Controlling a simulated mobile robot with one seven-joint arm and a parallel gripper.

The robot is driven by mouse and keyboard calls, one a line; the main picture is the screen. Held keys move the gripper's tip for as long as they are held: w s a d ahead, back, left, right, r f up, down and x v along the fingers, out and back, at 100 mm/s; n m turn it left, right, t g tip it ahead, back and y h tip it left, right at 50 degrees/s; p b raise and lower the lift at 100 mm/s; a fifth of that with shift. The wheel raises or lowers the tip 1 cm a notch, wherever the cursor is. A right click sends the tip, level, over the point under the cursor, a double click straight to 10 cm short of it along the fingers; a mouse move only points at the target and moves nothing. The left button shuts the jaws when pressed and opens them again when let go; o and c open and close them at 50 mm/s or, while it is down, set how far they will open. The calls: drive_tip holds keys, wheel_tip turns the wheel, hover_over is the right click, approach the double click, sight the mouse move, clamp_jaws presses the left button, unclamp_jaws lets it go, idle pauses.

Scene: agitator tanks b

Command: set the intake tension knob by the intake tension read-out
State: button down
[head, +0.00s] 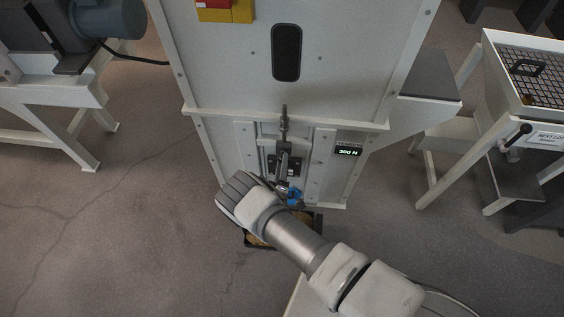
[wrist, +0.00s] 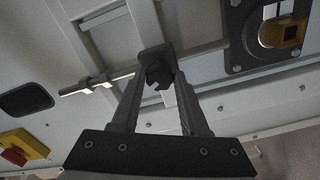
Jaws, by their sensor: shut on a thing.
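The intake tension read-out (head: 347,151) is a small dark display on the right of the white machine front. Its lit digits look like 300 N, but they are small. My gripper (wrist: 156,62) is shut on this knob, one finger on each side. In the head view, the rod (head: 284,120) stands upright on the lower machine front, and my wrist and forearm cover much of the area below it.
A dark plate with a yellow-orange part (wrist: 282,33) lies near the gripper. A red and yellow switch (head: 222,8) is higher on the machine. A table with a mesh tray (head: 540,75) stands at right, a motor bench (head: 60,95) at left. The floor at front left is clear.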

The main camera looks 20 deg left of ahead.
drive_tip(key=shift+m, duration=0.6)
drive_tip(key=shift+c, duration=2.1)
unclamp_jaws()
drive_tip(key=p+v, duration=0.2)
drive_tip(key=v, duration=1.5)
drive_tip(key=shift+s, duration=0.2)
drive_tip(key=shift+r, duration=0.1)
